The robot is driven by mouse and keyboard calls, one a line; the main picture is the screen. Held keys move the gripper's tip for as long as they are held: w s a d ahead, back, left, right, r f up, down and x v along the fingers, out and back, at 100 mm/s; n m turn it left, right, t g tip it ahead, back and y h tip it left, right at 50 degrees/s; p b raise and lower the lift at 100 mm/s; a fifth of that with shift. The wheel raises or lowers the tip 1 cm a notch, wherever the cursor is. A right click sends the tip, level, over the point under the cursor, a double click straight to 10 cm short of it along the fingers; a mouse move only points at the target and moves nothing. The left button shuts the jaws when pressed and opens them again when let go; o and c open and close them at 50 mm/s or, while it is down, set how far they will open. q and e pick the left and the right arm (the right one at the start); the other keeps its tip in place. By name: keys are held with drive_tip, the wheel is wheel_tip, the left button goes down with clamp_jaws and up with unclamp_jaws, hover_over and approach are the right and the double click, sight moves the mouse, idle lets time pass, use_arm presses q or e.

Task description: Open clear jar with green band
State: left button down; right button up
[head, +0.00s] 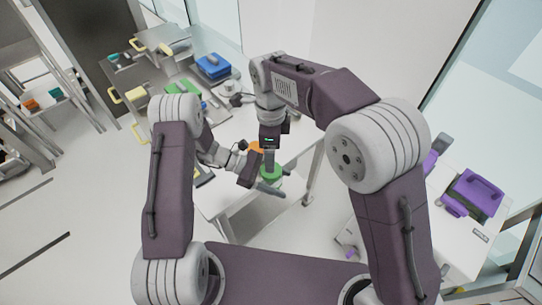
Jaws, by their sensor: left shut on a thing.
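The clear jar with a green band (276,172) stands near the front corner of the white table, small and partly covered by my grippers. My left gripper (268,188) reaches in from the left, low at the jar's side, and is shut on the jar. My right gripper (269,161) points down from above, right over the top of the jar. Its fingertips overlap the jar in the picture, and I cannot tell whether they grip it. The jar's lid is hidden behind the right gripper.
An orange object (257,147) stands just behind the jar on the white table (224,197). A blue case (213,66) and green items lie farther back. A purple box (474,193) sits on a separate table at the right. Open floor lies at the left.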

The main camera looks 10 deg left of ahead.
sight(271, 177)
drive_tip(key=shift+f, duration=3.95)
drive_tip(key=c, duration=1.4)
drive_tip(key=n, duration=0.3)
drive_tip(key=shift+c, duration=0.3)
drive_tip(key=o, duration=1.6)
drive_tip(key=shift+c, duration=0.2)
